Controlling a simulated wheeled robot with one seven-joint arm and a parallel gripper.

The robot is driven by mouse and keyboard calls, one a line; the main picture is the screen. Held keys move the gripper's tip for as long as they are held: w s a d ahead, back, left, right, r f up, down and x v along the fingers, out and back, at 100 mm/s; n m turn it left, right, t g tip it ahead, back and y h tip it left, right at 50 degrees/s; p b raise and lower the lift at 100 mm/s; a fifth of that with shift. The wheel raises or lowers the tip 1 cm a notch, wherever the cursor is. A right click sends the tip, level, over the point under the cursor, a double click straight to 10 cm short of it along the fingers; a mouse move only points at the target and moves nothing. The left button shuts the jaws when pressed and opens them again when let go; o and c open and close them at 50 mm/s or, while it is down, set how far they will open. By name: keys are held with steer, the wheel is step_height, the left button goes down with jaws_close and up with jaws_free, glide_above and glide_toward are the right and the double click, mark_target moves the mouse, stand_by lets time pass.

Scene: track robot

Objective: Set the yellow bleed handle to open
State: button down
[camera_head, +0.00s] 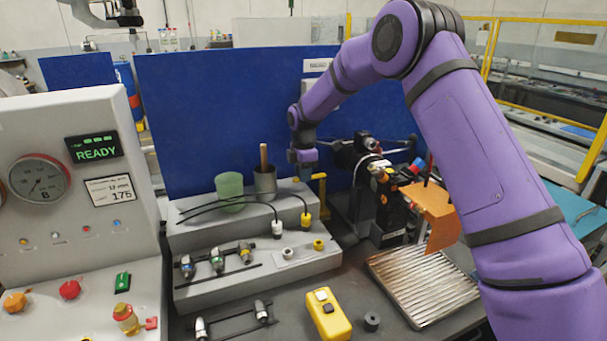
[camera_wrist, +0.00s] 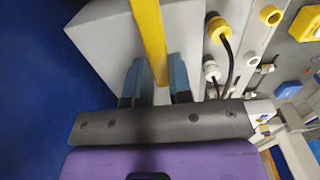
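The yellow bleed handle (camera_head: 321,190) shows in the head view as a bent yellow bar by the right end of the grey stepped block. In the wrist view the yellow bar (camera_wrist: 150,35) runs down from the top edge, and its lower end lies between my two fingers. My gripper (camera_head: 304,168) is beside the handle's top in the head view. In the wrist view my gripper (camera_wrist: 156,65) is open, with a gap on each side of the bar. I cannot tell whether either finger touches it. The handle's pivot is not clear.
A green cup (camera_head: 229,190) and a grey cup (camera_head: 265,181) stand on the block, with black cables beside them. A blue panel (camera_head: 220,110) rises behind. A dark valve assembly (camera_head: 380,200) and an orange plate (camera_head: 436,212) are to the right. A ribbed tray (camera_head: 425,285) lies in front.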

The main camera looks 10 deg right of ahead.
steer(key=shift+s+d+n, duration=0.1)
steer(key=shift+s+n, duration=0.15)
steer(key=shift+n, duration=0.15)
steer(key=c, duration=1)
jaws_free()
step_height(320, 180, up, 11)
steer(key=shift+f, duration=0.1)
